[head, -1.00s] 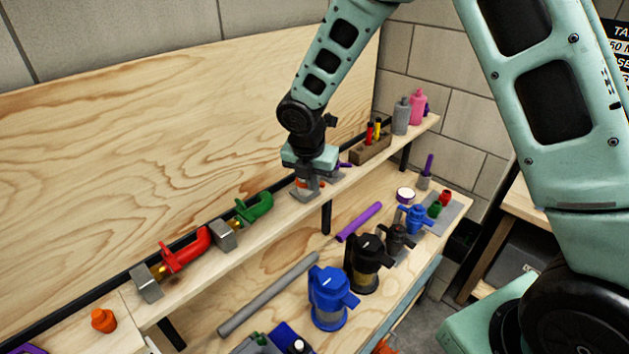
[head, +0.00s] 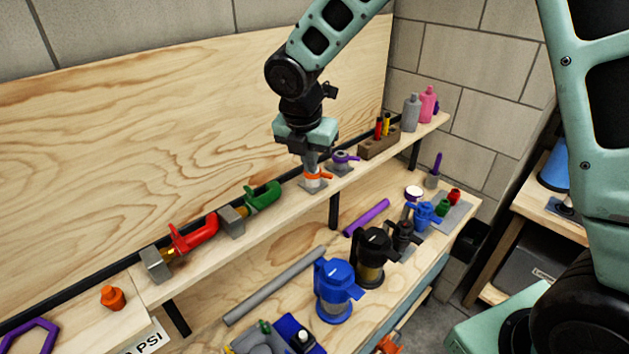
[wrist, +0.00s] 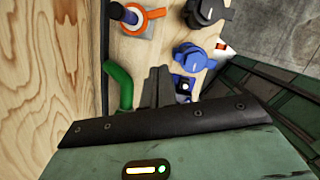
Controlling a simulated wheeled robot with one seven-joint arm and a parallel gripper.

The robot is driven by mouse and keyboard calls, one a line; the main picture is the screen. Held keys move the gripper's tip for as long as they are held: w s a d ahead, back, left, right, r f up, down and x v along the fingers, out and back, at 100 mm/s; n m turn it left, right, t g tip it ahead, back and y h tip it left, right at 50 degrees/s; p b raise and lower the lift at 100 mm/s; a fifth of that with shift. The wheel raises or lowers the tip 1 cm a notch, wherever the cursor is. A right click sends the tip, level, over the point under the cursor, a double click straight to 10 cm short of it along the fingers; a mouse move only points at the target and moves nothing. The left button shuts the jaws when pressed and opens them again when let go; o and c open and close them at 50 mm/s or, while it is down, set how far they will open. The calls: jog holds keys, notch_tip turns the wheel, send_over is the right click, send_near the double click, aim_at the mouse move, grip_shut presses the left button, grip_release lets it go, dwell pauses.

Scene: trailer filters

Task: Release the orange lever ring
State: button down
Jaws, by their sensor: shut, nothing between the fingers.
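The orange lever ring (head: 317,177) sits around a pale upright fitting on a grey base plate on the upper shelf. Its handle points right in the head view. Whether the fingertips touch the top of the fitting cannot be told from the head view.
A purple lever fitting (head: 344,158) stands close to the right. Blue (head: 334,290) and black (head: 372,257) filter housings stand on the bench below. The wooden back panel rises behind.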

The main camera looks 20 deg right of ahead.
jog(key=shift+b+v, duration=0.3)
jog(key=shift+v, duration=1.4)
